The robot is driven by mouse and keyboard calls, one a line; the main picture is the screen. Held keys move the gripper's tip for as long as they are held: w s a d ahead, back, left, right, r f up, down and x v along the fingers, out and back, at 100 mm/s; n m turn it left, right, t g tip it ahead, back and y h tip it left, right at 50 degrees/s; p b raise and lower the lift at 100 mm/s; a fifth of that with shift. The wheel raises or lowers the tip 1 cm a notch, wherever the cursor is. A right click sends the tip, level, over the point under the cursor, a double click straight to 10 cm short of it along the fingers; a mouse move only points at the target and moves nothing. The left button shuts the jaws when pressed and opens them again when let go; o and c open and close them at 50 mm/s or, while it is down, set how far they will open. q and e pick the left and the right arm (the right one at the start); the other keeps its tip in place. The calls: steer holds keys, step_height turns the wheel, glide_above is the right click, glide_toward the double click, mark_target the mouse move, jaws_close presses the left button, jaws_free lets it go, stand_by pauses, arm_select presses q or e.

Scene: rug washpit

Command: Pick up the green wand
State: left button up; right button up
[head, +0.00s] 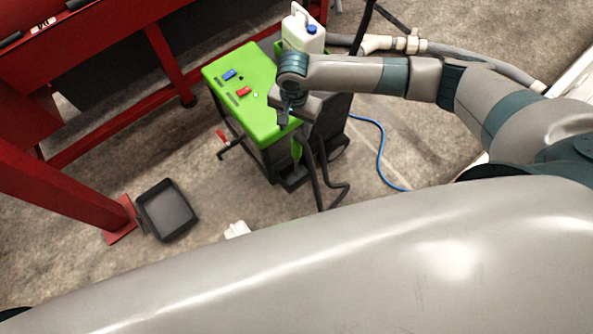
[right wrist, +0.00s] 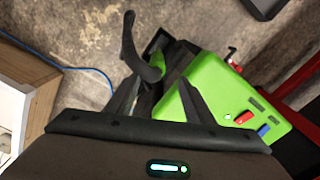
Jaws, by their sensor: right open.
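The green wand (head: 297,150) stands roughly upright at the near side of a green-topped machine (head: 240,88), its lower end at a small black holder (head: 294,181). My right gripper (head: 287,115) is open, just above the wand's upper part and pointing down. In the right wrist view a green piece (right wrist: 147,102), apparently the wand, shows between the dark fingers of my right gripper (right wrist: 160,88). I cannot tell whether they touch it. The wand's top is hidden by my gripper in the head view. My left gripper is not in view.
A black hose (head: 318,180) hangs close to the wand; its curve also shows in the right wrist view (right wrist: 130,50). A blue cable (head: 381,150), a black tray (head: 166,210) and red frame beams (head: 60,195) lie around.

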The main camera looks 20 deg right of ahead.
mark_target(296, 152)
step_height(296, 152, down, 8)
steer(key=shift+f, duration=0.5)
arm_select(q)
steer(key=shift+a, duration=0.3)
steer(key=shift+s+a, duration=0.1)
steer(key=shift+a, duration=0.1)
arm_select(e)
steer(key=shift+f, duration=0.1)
steer(key=f, duration=0.4)
steer(key=shift+s+d+f+b, duration=0.1)
steer(key=shift+s+b, duration=0.2)
steer(key=shift+s, duration=0.1)
steer(key=shift+f, duration=0.4)
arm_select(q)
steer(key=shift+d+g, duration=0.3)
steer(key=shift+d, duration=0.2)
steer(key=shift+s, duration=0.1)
